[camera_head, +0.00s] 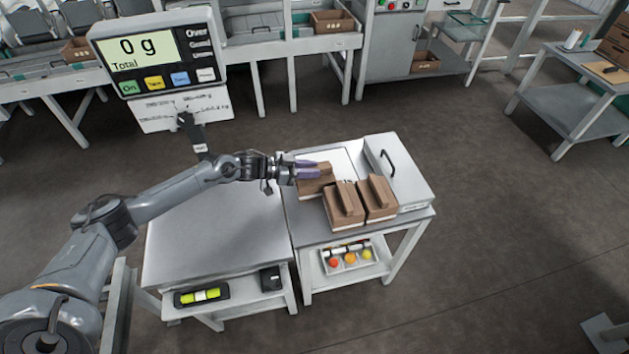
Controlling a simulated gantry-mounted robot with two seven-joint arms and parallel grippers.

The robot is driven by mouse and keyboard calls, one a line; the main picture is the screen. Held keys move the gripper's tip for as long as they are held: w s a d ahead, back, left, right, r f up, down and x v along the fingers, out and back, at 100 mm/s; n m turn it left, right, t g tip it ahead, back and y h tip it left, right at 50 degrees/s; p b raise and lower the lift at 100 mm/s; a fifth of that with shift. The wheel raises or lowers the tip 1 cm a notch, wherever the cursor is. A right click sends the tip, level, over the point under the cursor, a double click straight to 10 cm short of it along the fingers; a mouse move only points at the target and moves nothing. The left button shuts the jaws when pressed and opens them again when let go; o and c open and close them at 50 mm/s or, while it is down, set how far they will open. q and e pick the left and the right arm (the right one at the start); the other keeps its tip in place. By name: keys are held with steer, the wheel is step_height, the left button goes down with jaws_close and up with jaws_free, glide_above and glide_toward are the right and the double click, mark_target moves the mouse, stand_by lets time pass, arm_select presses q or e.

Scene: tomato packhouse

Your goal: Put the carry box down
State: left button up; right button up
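Three brown carry boxes are grouped at the right-hand table. One carry box (318,187) is at the back left, at my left gripper (311,168). The gripper's purple fingers lie over the top of this box and hide its handle. I cannot tell whether they are closed on the handle or whether the box rests on the surface below. A second box (338,213) stands in front, with its raised middle handle showing. A third box (380,211) stands beside it on the right. My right gripper is not in view.
A scale display (143,47) reading 0 g stands behind the left table (215,235), whose top is bare. A white unit with a black handle (403,170) is right of the boxes. A tray of coloured balls (347,259) sits on the lower shelf.

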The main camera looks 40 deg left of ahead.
arm_select(q)
jaws_close()
steer(key=shift+r, duration=0.15)
